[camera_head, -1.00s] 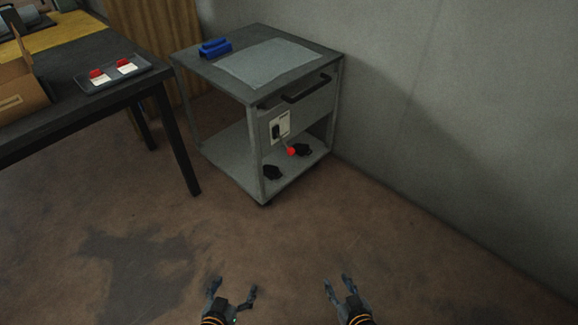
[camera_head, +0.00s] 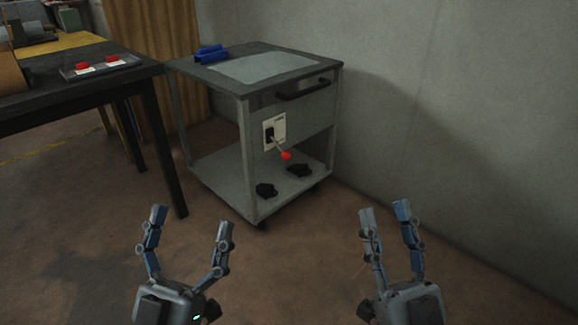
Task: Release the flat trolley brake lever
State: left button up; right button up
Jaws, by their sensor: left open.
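The grey trolley (camera_head: 245,180) stands against the wall in the middle of the head view. Its brake lever (camera_head: 278,145) has a red knob and comes out of a pale plate (camera_head: 281,127) on the trolley's front, slanting down to the right. My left gripper (camera_head: 190,222) is open and empty, in front of the trolley and lower in the picture. My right gripper (camera_head: 385,212) is also open and empty, to the right of the trolley in the picture. Neither gripper touches the lever.
A black handle (camera_head: 303,89) sits above the lever. A blue object (camera_head: 211,54) and a grey mat (camera_head: 264,67) lie on the trolley top. A dark table (camera_head: 140,80) with a tray stands left. The floor in front is clear.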

aim_at(285, 155)
jog(key=i+j+z, duration=0.25)
jog(key=i, duration=1.55)
jog(key=l, duration=0.1)
